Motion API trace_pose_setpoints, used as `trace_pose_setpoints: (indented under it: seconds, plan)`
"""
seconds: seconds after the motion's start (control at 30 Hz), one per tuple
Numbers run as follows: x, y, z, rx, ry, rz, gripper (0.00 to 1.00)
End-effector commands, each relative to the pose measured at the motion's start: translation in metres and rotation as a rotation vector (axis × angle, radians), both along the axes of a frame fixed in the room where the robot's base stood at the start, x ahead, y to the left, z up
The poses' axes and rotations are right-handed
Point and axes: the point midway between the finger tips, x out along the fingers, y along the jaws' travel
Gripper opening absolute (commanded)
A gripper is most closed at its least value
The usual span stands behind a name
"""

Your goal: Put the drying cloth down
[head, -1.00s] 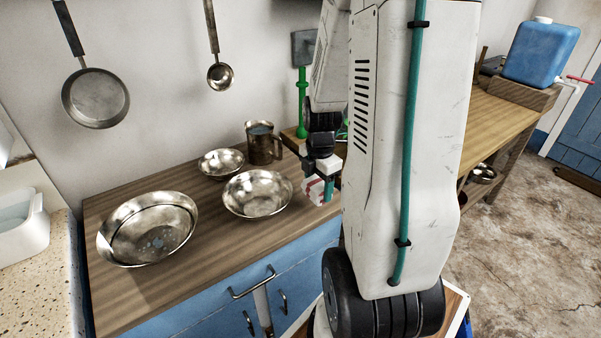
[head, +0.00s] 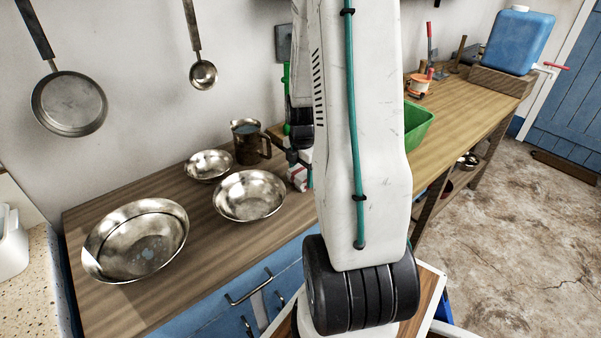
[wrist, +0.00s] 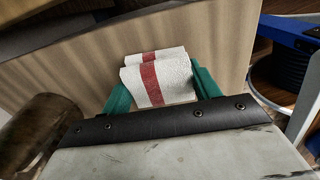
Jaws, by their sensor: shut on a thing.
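The drying cloth (wrist: 158,78) is white with a red stripe and looks folded or rolled. In the wrist view it sits between the two green fingers of my gripper (wrist: 160,90), which is shut on it. A wooden surface shows behind the cloth. In the head view only a small part of the cloth (head: 297,177) shows beside my arm, over the right part of the wooden counter (head: 200,235). My arm hides most of my gripper there. I cannot tell whether the cloth touches the wood.
Several metal bowls, including a large one (head: 135,240), and a metal jug (head: 250,142) stand on the counter left of my gripper. A green tub (head: 417,122) and a blue water container (head: 518,40) are on the bench to the right. The counter's front strip looks clear.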

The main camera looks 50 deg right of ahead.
Motion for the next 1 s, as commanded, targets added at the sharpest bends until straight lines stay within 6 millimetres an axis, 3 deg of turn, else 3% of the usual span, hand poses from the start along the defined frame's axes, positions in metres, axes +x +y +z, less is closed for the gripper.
trace_pose_setpoints:
  seconds: [0.2,0.23,0.3,0.67,0.77,1.0]
  plan:
    - [-0.001,0.0,-0.003,0.001,0.001,-0.001,0.43]
    - [-0.001,-0.001,-0.004,0.001,0.001,-0.002,0.64]
    - [-0.001,-0.001,-0.003,0.0,0.001,-0.002,0.83]
    - [-0.001,-0.002,0.002,-0.001,-0.001,-0.003,0.83]
    - [0.0,-0.002,0.014,-0.003,-0.002,-0.003,0.83]
    - [0.0,-0.002,0.065,-0.004,-0.004,-0.003,0.83]
